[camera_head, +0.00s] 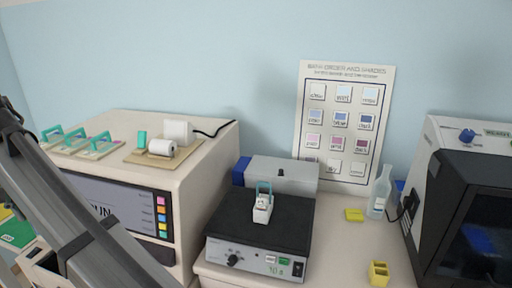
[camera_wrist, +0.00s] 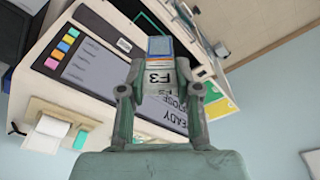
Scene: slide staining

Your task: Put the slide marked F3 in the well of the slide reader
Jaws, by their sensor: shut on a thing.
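In the head view my arm crosses the left side, and neither gripper nor slide can be seen. I cannot tell for certain which machine is the slide reader, and no well is clearly visible.
The cream machine (camera_head: 203,130) carries several teal-handled racks (camera_head: 98,146) and a paper roll (camera_head: 162,148). A black-topped hotplate (camera_head: 237,220) holds a small white rack (camera_head: 262,208). A bottle (camera_head: 380,193), yellow blocks (camera_head: 379,272) and a dark-fronted machine (camera_head: 460,215) stand at right.

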